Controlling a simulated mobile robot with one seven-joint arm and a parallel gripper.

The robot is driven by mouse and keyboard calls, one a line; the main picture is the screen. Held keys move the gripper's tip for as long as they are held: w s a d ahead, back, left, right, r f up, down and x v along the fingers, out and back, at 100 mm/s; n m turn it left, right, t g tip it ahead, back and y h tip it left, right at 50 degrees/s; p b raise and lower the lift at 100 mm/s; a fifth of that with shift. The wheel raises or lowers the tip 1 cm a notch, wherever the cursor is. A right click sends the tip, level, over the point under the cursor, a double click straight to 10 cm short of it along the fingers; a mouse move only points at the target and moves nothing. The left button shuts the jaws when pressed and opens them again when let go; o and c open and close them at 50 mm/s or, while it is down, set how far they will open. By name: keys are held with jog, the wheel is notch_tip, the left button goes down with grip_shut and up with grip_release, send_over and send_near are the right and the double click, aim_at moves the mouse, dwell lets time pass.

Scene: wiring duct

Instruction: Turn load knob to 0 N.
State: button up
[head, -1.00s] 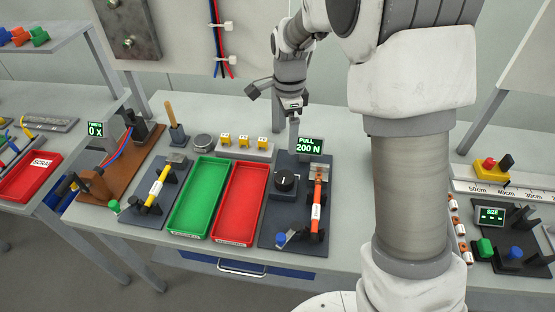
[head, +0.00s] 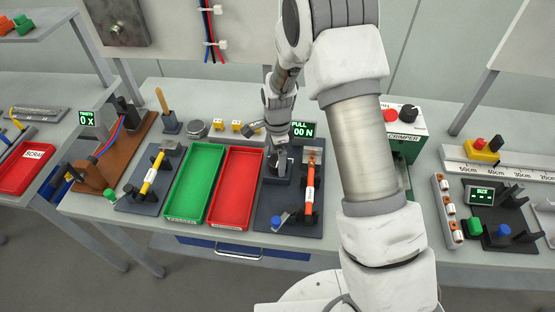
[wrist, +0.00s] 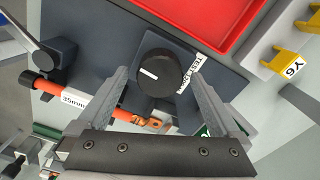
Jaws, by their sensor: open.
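The load knob (wrist: 158,73) is a round black dial with a white pointer line, on the dark test plate (wrist: 105,28). My gripper (wrist: 160,82) is open in the wrist view, with one finger on each side of the knob and visible gaps to it. In the head view my gripper (head: 282,165) is over the knob, which it mostly covers. The pull display (head: 303,129) is partly hidden by my arm; its green digits show "00 N" with the front cut off.
An orange cable (head: 310,185) labelled 35mm lies clamped right of the knob. A red tray (head: 236,186) and a green tray (head: 200,190) are to the left. The crimper (head: 405,128) is behind my arm.

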jog(key=shift+f, duration=0.9)
jog(key=c, duration=1.3)
